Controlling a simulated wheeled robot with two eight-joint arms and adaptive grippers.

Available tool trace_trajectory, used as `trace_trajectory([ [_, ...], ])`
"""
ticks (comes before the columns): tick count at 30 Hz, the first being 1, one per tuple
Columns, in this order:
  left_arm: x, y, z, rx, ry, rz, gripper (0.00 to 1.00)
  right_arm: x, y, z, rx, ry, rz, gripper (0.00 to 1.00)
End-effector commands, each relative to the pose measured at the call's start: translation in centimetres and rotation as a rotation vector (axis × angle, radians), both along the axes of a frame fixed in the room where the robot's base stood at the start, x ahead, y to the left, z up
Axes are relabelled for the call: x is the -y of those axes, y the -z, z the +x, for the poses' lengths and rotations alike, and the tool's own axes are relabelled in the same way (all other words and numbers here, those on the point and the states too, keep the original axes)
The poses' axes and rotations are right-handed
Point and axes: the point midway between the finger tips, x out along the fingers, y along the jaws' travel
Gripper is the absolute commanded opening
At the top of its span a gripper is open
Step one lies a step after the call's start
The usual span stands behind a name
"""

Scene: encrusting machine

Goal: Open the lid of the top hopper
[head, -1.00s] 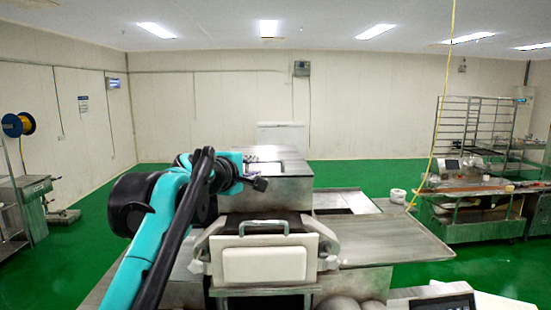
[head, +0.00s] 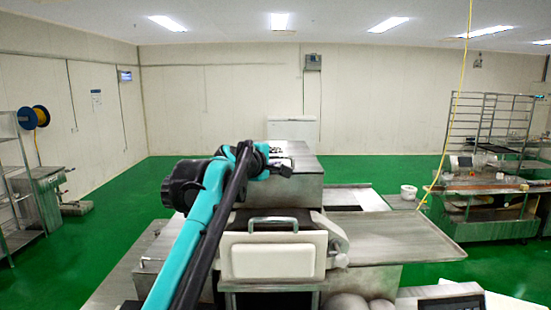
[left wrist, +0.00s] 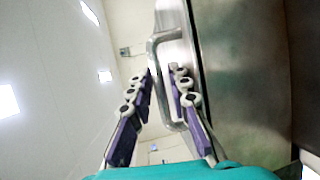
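The machine's grey steel box (head: 268,191), which looks like the top hopper, stands beyond the white front panel (head: 272,262). My left gripper (head: 280,165) is at the box's upper left in the head view. The lid looks closed. My right gripper is out of view.
Another handle (head: 272,219) is on the front panel. A steel tray table (head: 395,238) extends right of the machine. A rack (head: 500,125) and a bench (head: 485,185) stand farther right. A yellow cord (head: 456,100) hangs at right. Green floor is open to the left.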

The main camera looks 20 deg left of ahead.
Motion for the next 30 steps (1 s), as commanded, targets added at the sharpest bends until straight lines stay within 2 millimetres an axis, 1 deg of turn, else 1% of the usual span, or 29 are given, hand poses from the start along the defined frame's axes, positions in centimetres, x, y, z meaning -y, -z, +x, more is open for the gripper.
trace_trajectory([
  [1,0.0,0.0,0.0,0.0,0.0,0.0,0.18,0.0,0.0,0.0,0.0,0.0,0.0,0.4],
  [2,0.0,0.0,0.0,0.0,0.0,0.0,0.1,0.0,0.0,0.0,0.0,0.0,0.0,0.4],
  [3,0.0,0.0,0.0,0.0,0.0,0.0,0.0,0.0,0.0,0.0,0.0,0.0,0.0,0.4],
  [10,0.0,0.0,0.1,0.0,0.0,0.0,0.0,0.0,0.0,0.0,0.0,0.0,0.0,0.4],
  [13,-0.3,-0.2,0.9,-0.001,0.0,0.0,0.0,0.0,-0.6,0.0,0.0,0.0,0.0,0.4],
  [14,-0.4,-0.3,1.4,0.0,0.0,0.0,0.0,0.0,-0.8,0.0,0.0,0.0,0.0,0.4],
  [17,-1.1,-0.5,3.6,0.0,-0.002,-0.001,0.0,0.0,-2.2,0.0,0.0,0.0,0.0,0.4],
  [24,-2.8,-0.7,9.6,0.0,-0.001,-0.001,0.0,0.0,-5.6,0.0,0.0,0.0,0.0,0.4],
  [27,-3.3,-0.7,11.6,0.0,-0.001,0.0,0.0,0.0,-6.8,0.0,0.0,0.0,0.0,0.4],
  [30,-3.8,-0.5,13.0,0.0,-0.001,-0.001,0.0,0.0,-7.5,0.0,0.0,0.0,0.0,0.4],
])
